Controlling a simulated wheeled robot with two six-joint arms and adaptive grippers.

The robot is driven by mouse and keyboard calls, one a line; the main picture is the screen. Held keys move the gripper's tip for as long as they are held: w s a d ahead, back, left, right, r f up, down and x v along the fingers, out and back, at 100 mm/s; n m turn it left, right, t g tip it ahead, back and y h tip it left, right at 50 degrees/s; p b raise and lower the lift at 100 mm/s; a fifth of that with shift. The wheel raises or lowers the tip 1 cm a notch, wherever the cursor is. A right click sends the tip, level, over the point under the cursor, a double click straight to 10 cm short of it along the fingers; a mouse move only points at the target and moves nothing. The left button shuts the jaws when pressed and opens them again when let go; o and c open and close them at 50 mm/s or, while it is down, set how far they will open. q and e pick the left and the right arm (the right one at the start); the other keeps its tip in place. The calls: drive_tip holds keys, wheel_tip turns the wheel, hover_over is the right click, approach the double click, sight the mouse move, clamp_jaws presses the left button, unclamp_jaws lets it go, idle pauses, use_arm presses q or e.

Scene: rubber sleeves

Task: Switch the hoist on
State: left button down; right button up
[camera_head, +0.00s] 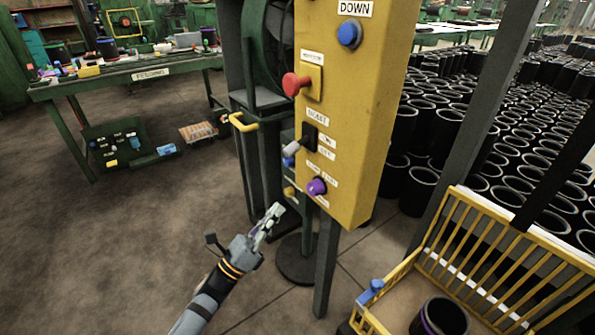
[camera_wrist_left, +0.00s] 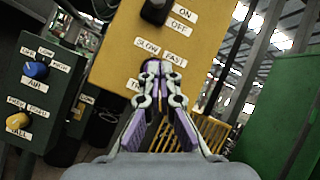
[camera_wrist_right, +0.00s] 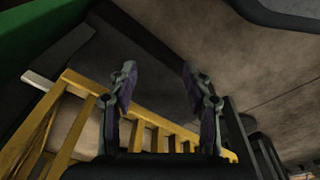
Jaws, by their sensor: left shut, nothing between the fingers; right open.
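The yellow control box (camera_head: 355,100) stands on posts in the head view. Its hoist switch (camera_head: 309,137) is a black plate with a lever sticking out, beside ON and OFF labels; I cannot tell its position. The switch also shows at the top edge of the left wrist view (camera_wrist_left: 157,10), partly cut off. My left gripper (camera_head: 274,214) is shut and empty, below and left of the switch, apart from it. In the left wrist view its fingertips (camera_wrist_left: 162,72) overlap the box below the SLOW and FAST labels. My right gripper (camera_wrist_right: 159,82) is open and empty, outside the head view.
The box also carries a red mushroom button (camera_head: 292,84), a blue DOWN button (camera_head: 349,34) and a purple knob (camera_head: 316,187). A green box with blue and yellow knobs (camera_wrist_left: 35,70) is at its left. A yellow railed crate (camera_head: 450,235) stands lower right.

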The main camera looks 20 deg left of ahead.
sight(298, 145)
use_arm(q)
drive_tip(key=w+d+r+p, duration=0.2)
drive_tip(key=w+r, duration=0.5)
drive_tip(key=r, duration=0.1)
drive_tip(key=shift+w+r+p, duration=0.3)
drive_tip(key=shift+p, duration=0.1)
use_arm(e)
drive_tip(key=s+d+f, duration=0.2)
drive_tip(key=s+f, duration=0.2)
drive_tip(key=f, duration=0.2)
drive_tip(key=shift+s, duration=0.4)
drive_tip(key=shift+r, duration=0.1)
